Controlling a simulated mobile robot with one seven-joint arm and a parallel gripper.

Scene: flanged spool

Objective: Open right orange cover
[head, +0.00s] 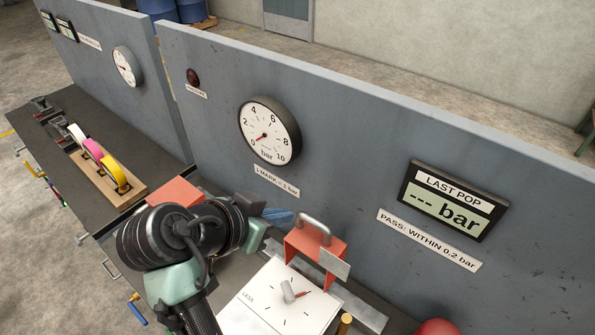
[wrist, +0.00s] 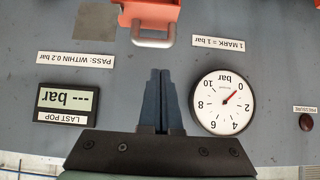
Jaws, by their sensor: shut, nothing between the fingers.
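The right orange cover (head: 300,245) stands behind a white dial box, with a grey bar handle (head: 314,229) on top. In the wrist view the orange cover (wrist: 150,13) and its grey handle (wrist: 153,41) are at the top edge, partly cut off. My gripper (head: 280,216) is left of the handle in the head view, its blue fingers pressed together and empty. In the wrist view my gripper (wrist: 159,74) points at the handle, with a visible gap between them. Another orange piece (head: 173,192) shows at left, partly hidden by my arm.
The white box (head: 245,305) with a knob (head: 289,292) stands in front of the cover. A grey panel behind carries a round gauge (head: 268,132) and a LAST POP display (head: 450,200). A red rounded thing (head: 438,327) is at the bottom edge. Tape rolls (head: 116,174) sit at left.

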